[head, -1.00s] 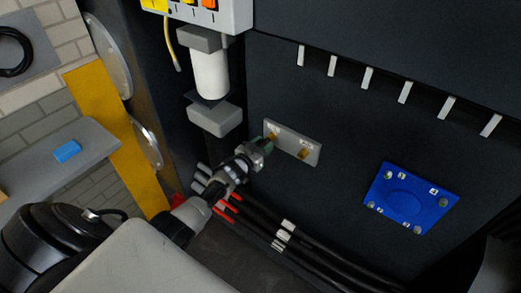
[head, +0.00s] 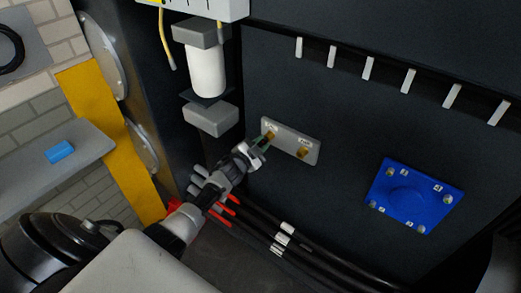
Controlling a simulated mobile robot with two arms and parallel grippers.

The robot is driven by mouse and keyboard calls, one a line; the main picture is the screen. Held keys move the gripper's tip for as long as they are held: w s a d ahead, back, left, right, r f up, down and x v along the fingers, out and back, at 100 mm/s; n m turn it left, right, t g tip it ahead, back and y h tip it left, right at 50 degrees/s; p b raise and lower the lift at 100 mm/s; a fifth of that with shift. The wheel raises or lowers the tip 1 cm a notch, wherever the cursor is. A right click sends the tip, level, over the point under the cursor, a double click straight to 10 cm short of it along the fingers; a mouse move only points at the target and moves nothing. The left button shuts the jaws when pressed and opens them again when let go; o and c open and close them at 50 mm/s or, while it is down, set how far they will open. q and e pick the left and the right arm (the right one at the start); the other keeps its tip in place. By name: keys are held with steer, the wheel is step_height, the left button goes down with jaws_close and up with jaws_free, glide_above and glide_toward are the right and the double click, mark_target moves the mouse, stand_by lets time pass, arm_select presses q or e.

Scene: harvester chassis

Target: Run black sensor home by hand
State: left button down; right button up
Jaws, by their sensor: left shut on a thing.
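A light grey plate (head: 290,142) with two brass fittings is fixed to the dark panel. The right brass fitting (head: 303,153) is bare. My left gripper (head: 262,141) is at the left brass fitting (head: 270,134), its fingertips closed beside it. It is shut on a small part, taken to be the black sensor, which the fingers mostly hide. A little green shows at the fingertips. I cannot tell whether the held part is seated in the fitting or just touching it. My right gripper is not in view.
Black cables (head: 285,247) with red and grey ends run below the plate. A white cylinder filter (head: 207,72) hangs at upper left. A blue cover plate (head: 413,194) is at right. Several light tabs line the panel top. A shelf with a blue block (head: 60,151) is at far left.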

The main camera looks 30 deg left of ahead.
arm_select(q)
steer(key=m+b, duration=0.3)
steer(key=m, duration=0.5)
steer(key=m+b, duration=0.4)
steer(key=m, duration=0.3)
steer(key=shift+w+f+m, duration=0.1)
steer(key=shift+f+m, duration=0.1)
steer(key=shift+m, duration=0.2)
steer(key=shift+r+m, duration=0.15)
steer(key=shift+m, duration=0.55)
steer(key=c, duration=0.9)
jaws_free()
steer(key=shift+c, duration=0.4)
steer(key=shift+c, duration=0.7)
